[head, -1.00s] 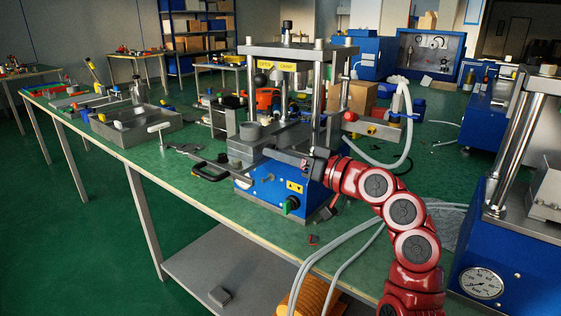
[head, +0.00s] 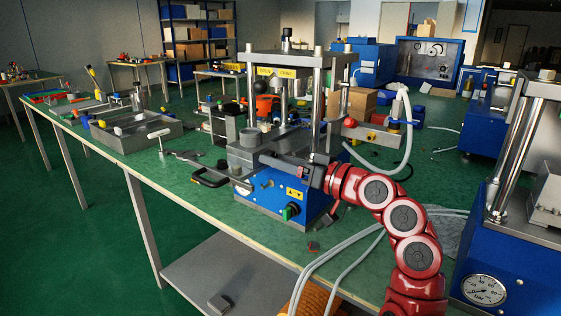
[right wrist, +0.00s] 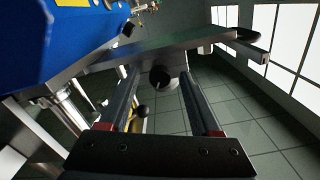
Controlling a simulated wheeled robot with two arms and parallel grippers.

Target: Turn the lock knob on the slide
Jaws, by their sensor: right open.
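The press (head: 285,190) has a grey metal slide (head: 238,182) at its front left, with a black loop handle (head: 210,178). The slide plate also shows in the right wrist view (right wrist: 210,38), crossing above my fingers. A dark round knob (right wrist: 160,76) sits at the slide's near side in that view, between my fingertips; I cannot tell if either finger touches it. My left gripper is out of view.
Hoses (head: 345,245) run over the bench edge at right. The bench front is mostly clear.

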